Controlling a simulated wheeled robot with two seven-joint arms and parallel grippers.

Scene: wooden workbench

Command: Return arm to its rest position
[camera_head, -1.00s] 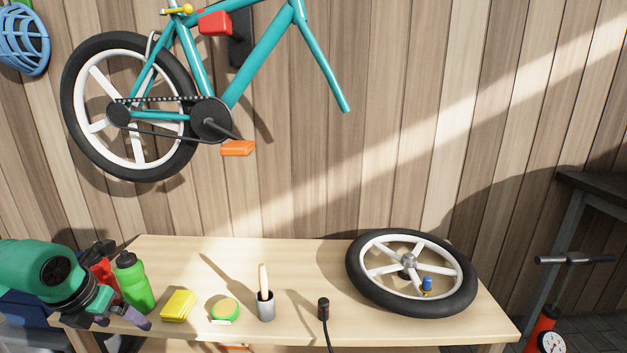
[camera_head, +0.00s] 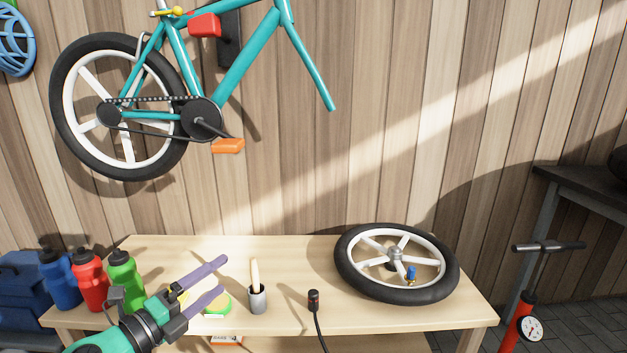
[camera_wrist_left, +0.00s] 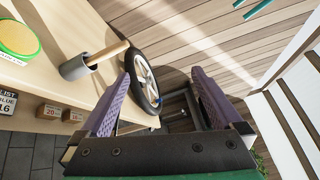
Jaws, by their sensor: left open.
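My left gripper (camera_head: 214,279) reaches in from the lower left in the head view, over the front left part of the workbench (camera_head: 300,258). Its two purple fingers are spread apart with nothing between them. It covers most of the yellow sponge and part of the green and yellow round item (camera_head: 219,303). In the left wrist view the fingers (camera_wrist_left: 158,92) are also apart and empty. My right gripper is not in view.
Blue (camera_head: 60,280), red (camera_head: 90,280) and green (camera_head: 124,279) bottles stand at the bench's left end. A grey cup (camera_head: 258,299) with a wooden handle, a black-capped hose (camera_head: 314,301) and a loose wheel (camera_head: 350,274) are to the right. A red pump (camera_head: 519,322) stands beside the bench.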

